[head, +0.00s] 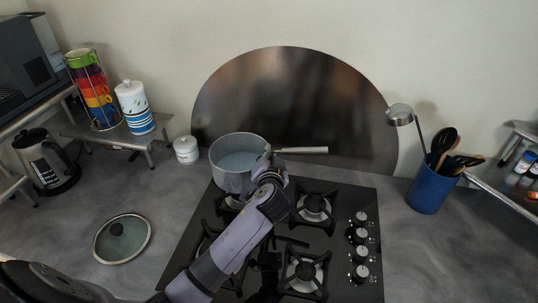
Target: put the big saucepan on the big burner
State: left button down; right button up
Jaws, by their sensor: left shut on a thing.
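The big saucepan (229,180), grey and round with a pale inside, is at the back left of the black gas hob (346,196). Its long handle (310,150) points right. My left gripper (266,163) is shut on the saucepan at its right side, by the handle; the fingertips are partly hidden. The pan overlaps the back-left burner (232,202); I cannot tell whether it touches the grate. The back-right burner (314,207) and front-right burner (306,272) are bare. My arm partly covers the left burners. I cannot tell which burner is biggest. My right gripper is not in view.
A glass lid (122,238) lies on the counter to the left. A small white jar (186,149) stands close left of the saucepan. A rounded metal splashback (295,105) is behind. A blue utensil pot (431,189) stands to the right, with clear counter in front.

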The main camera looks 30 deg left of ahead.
pick_arm(q)
jog(key=shift+f+b, duration=2.25)
jog(key=shift+f, duration=0.6)
jog(key=c, duration=1.6)
grip_release()
jog(key=shift+o, duration=0.4)
jog(key=shift+f, duration=0.1)
